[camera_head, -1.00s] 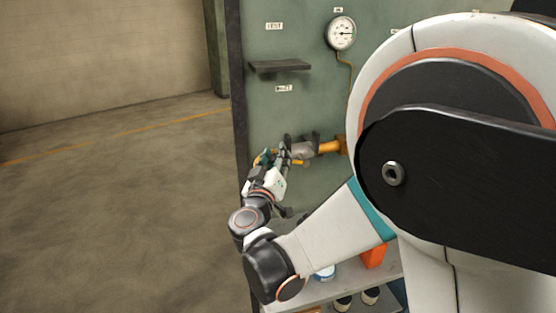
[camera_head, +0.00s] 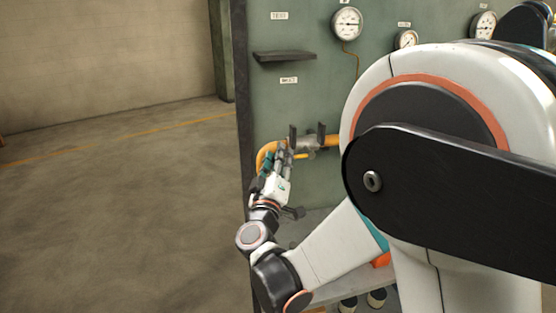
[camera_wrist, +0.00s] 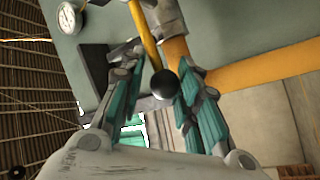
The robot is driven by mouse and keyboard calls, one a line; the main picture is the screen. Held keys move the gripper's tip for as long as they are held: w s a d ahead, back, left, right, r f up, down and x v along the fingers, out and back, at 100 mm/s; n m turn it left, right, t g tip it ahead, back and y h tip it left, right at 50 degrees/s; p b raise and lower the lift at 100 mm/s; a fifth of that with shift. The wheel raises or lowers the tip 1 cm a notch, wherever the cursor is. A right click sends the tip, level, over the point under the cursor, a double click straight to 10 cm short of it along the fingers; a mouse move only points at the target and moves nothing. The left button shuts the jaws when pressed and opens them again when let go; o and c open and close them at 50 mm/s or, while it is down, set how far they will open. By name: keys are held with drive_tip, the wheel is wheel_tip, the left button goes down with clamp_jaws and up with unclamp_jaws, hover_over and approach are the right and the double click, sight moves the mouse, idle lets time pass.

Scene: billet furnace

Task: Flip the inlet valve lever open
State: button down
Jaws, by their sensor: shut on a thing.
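The inlet valve lever (camera_wrist: 149,42) is a yellow rod ending in a black ball knob (camera_wrist: 164,84), seen between my fingers in the wrist view. My gripper (camera_wrist: 162,70) is shut on the lever, with one teal-padded finger on each side of it; the exact contact is hard to see. In the head view my gripper (camera_head: 284,154) is at the left side of the grey valve body (camera_head: 308,142), which sits between two black flanges. A bit of yellow lever shows below the valve; the rest is hidden behind my fingers.
A yellow pipe (camera_head: 263,156) bends down left of the valve. A dark shelf (camera_head: 284,56) and a round gauge (camera_head: 347,22) are on the green panel (camera_head: 300,105) above. A lower ledge holds several items. Open floor (camera_head: 120,210) lies left.

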drive_tip(key=shift+s+d+f, duration=0.1)
drive_tip(key=shift+f, duration=0.15)
drive_tip(key=c, duration=1.2)
unclamp_jaws()
drive_tip(key=shift+r, duration=0.1)
drive_tip(key=v, duration=1.2)
